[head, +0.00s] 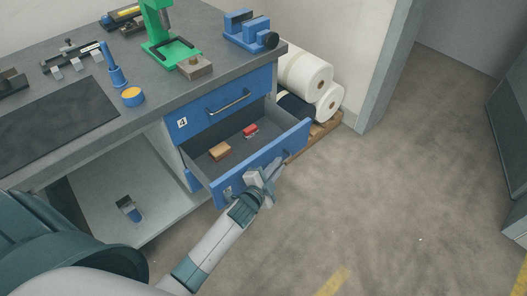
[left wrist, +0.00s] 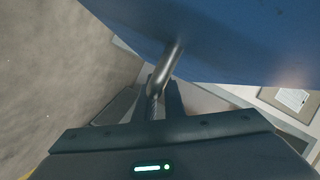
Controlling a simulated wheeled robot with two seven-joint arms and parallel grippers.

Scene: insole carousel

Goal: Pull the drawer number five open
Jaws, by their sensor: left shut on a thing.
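The blue drawer (head: 240,172) below the one marked 4 stands pulled out from the bench. Its own label is mostly hidden by my arm, so I cannot read its number. A small tan block (head: 220,151) and a small red object (head: 250,130) lie inside. My left gripper (head: 268,178) is at the drawer's front and shut on its handle. In the left wrist view the metal handle (left wrist: 166,70) runs between the fingers, against the blue front (left wrist: 220,35). My right gripper is not in view.
The drawer marked 4 (head: 222,103) above is closed. White rolls (head: 305,72) lie on a wooden pallet (head: 325,127) behind the open drawer. The bench top (head: 100,125) holds a green press (head: 160,35) and several tools. The floor (head: 400,190) to the right is clear.

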